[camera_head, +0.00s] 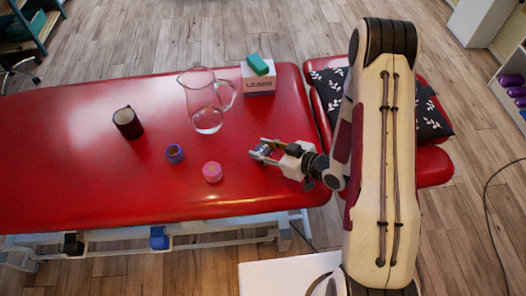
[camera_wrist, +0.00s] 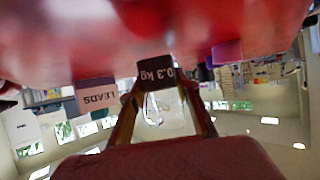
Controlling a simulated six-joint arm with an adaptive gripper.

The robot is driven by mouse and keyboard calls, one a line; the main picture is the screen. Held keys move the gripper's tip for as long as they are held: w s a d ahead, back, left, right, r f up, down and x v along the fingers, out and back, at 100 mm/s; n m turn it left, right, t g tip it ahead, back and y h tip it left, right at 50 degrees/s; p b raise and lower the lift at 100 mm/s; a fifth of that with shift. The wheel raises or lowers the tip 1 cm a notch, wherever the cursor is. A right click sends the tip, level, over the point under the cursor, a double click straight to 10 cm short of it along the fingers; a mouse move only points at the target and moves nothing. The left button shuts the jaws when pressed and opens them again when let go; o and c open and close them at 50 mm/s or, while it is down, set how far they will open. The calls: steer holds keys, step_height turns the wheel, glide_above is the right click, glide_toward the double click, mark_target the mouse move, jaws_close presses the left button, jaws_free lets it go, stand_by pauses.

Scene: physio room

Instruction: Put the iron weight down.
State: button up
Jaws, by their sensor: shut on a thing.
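The iron weight is a small dark block (camera_head: 262,150) at my gripper's tips, over the right part of the red treatment table (camera_head: 60,150).
A glass jug (camera_head: 207,118) and a LEADS box (camera_head: 258,86) with a green block (camera_head: 257,64) on top stand behind. A dark mug (camera_head: 127,123), a blue-purple roll (camera_head: 175,154) and a pink roll (camera_head: 212,172) stand left. A patterned pillow (camera_head: 425,105) lies right. The table's front left is clear.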

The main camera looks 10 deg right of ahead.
steer(key=shift+f, duration=0.85)
steer(key=shift+f, duration=0.1)
steer(key=o, duration=1.3)
steer(key=shift+v, duration=6.05)
steer(key=shift+w, duration=0.1)
